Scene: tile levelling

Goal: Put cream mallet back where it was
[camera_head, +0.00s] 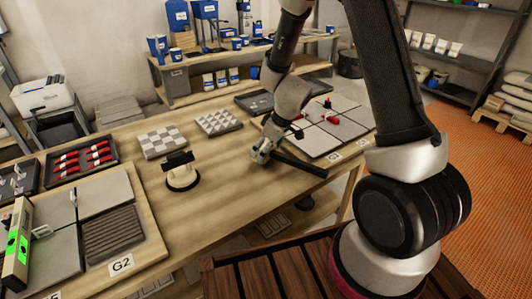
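A dark bar that looks like the mallet's handle (302,165) slants down to the right from my gripper (263,152), over the wooden table near its front edge. A pale, cream-grey part sits at the bar's left end, where it blends with my gripper, so I cannot make out the mallet head clearly. My gripper points down at this end, touching or very close to it. Its fingers are too small and overlapped to show whether they are closed on the mallet. I cannot tell whether the bar rests on the table or hangs just above it.
A white tile panel (318,138) with red-and-black pieces lies to the right. Grey tiles and a G2 label (122,264) are front left. Bare wood (225,190) lies between.

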